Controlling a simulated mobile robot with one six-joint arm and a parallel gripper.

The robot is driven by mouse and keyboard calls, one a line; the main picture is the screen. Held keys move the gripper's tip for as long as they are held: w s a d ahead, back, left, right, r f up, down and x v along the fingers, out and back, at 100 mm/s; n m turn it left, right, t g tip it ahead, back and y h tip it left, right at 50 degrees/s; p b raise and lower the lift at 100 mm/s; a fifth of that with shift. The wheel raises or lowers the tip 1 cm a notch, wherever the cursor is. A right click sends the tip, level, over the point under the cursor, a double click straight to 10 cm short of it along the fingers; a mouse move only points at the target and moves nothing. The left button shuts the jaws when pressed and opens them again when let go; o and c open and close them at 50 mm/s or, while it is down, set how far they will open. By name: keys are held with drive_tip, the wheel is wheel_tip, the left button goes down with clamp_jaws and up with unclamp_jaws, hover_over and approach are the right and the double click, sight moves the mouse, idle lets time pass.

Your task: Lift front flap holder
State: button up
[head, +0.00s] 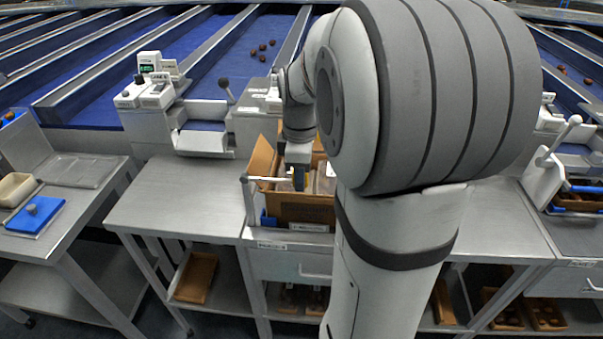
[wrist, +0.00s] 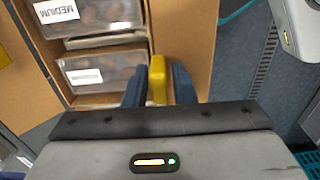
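The yellow flap holder (wrist: 157,80) stands at the edge of an open cardboard carton in the wrist view, by a brown flap (wrist: 187,35). My gripper (wrist: 158,90) has its two dark blue fingers on either side of the holder, with a narrow gap showing on each side. The gripper is open, and the holder's lower part is hidden behind the gripper body. In the head view my gripper (head: 299,180) is over the carton (head: 305,212), and the holder cannot be made out there.
Clear packs (wrist: 100,72) of dates, one labelled MEDIUM, lie in the carton. A white lever stand (head: 247,195) is just left of the carton. The metal bench (head: 175,205) to the left is clear. Weighing units (head: 150,90) stand behind it.

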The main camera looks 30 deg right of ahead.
drive_tip(key=shift+c, duration=0.5)
clamp_jaws()
